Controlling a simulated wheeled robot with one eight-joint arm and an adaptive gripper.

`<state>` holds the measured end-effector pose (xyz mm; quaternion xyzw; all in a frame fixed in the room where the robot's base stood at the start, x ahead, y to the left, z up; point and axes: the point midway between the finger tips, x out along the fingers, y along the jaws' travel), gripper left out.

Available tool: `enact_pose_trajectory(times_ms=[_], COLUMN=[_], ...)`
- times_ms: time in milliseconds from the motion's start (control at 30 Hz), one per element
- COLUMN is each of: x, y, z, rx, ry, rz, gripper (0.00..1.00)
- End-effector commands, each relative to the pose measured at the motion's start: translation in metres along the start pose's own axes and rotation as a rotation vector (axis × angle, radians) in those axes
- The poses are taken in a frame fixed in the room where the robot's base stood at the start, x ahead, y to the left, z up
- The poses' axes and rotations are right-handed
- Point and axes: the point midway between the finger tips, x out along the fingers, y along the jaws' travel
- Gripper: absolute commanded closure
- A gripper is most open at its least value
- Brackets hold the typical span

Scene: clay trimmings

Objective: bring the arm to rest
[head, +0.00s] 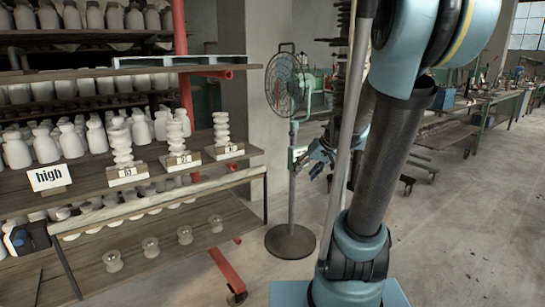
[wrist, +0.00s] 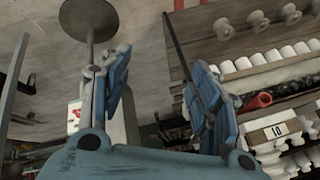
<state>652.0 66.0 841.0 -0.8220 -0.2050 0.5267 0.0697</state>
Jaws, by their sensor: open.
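My gripper (head: 318,158) is in the middle of the head view, behind my blue and black arm and close to the pole of a standing fan. It also shows in the wrist view (wrist: 160,85), with its two blue fingers spread apart. Nothing is held between them. Part of my gripper is small and partly hidden by the arm in the head view.
Wooden shelves (head: 88,188) with white bottles, stacked white pieces and a "high" sign (head: 48,178) stand at left. The fan's round base (head: 290,242) is on the floor. Workbenches (head: 450,125) are at back right; the floor at right is clear.

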Motion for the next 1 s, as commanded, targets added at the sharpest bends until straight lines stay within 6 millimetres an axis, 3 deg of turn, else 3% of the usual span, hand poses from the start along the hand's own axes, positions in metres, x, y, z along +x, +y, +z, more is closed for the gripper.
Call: enact_pose_trajectory(times_ms=[367, 700, 1000], x=[-0.024, -0.037, -0.042], y=[-0.003, 0.012, 0.026], z=[0.102, 0.189, 0.233], rx=[0.05, 0.098, 0.129], ry=[-0.119, -0.201, -0.234], rz=[0.149, 0.302, 0.397], gripper=[0.43, 0.43, 0.43])
